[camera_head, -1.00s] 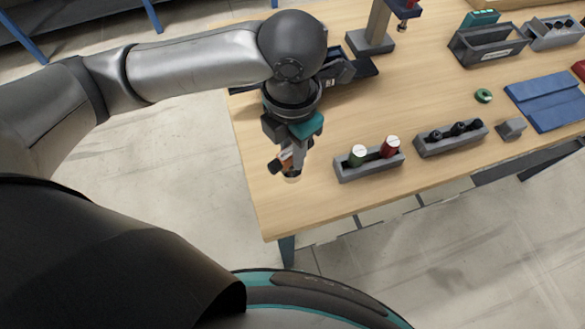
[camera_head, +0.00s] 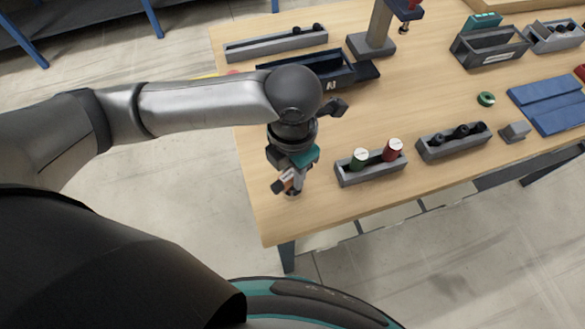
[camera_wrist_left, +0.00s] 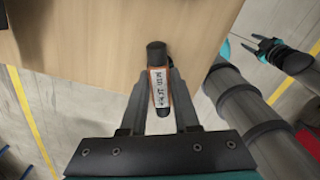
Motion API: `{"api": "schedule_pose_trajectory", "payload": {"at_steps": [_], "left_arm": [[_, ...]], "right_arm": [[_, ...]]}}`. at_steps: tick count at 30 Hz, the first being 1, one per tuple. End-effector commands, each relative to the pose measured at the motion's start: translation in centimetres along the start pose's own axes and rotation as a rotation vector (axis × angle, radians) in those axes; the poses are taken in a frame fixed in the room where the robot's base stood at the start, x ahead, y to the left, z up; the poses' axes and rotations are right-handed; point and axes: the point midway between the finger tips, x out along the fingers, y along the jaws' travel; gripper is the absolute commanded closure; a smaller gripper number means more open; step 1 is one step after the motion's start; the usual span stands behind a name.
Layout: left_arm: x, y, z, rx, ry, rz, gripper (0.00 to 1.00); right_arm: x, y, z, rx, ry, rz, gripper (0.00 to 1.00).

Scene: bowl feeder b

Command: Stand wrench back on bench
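The wrench (camera_wrist_left: 158,85) has dark ends and an orange-brown middle with a white printed label. My left gripper (camera_wrist_left: 158,76) has its fingers closed along both sides of it in the left wrist view. In the head view my left gripper (camera_head: 289,181) is low over the front left corner of the wooden bench (camera_head: 330,222), and the wrench shows only partly, behind the fingers. I cannot tell whether its lower end touches the bench. What looks like my right gripper (camera_wrist_left: 247,41) shows small at the upper right of the wrist view; its finger opening is unclear.
A grey holder (camera_head: 372,176) with a green and a red spool stands just right of the left gripper. A dark bin (camera_head: 333,70) and a long grey tray (camera_head: 262,47) lie behind my arm. Bare bench lies in front, up to the edge.

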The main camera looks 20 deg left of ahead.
Motion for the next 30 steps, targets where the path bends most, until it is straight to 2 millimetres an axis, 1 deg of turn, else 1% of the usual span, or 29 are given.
{"api": "schedule_pose_trajectory", "payload": {"at_steps": [1, 6, 7, 14, 17, 20, 27, 30], "left_arm": [[0.0, 0.0, 0.0, 0.0, 0.0, 0.0, 0.64], [0.0, 0.0, 0.0, 0.0, 0.001, 0.001, 0.45], [0.0, 0.0, 0.0, 0.0, 0.001, 0.001, 0.43], [-0.1, 0.0, 0.0, -0.001, 0.0, 0.001, 0.43], [-0.7, 0.1, 0.0, 0.0, -0.001, 0.001, 0.43], [-2.2, 0.1, 0.1, 0.001, -0.004, 0.002, 0.43], [-7.5, 0.1, 0.2, 0.001, -0.006, 0.003, 0.43], [-9.4, 0.1, 0.1, 0.001, -0.004, 0.002, 0.43]], "right_arm": [[0.0, 0.0, 0.1, 0.0, -0.001, 0.0, 0.5], [0.0, 0.0, 0.1, 0.0, -0.002, 0.0, 0.5], [0.0, 0.0, 0.1, 0.0, -0.002, 0.0, 0.5], [0.0, 0.0, 0.1, 0.001, -0.002, 0.0, 0.5], [-0.2, 0.0, 0.1, 0.001, -0.002, 0.0, 0.5], [-0.5, 0.0, 0.1, 0.001, -0.002, 0.0, 0.5], [-1.6, 0.1, -0.1, 0.001, -0.002, 0.0, 0.5], [-2.0, 0.1, -0.1, 0.001, -0.002, 0.0, 0.5]]}}
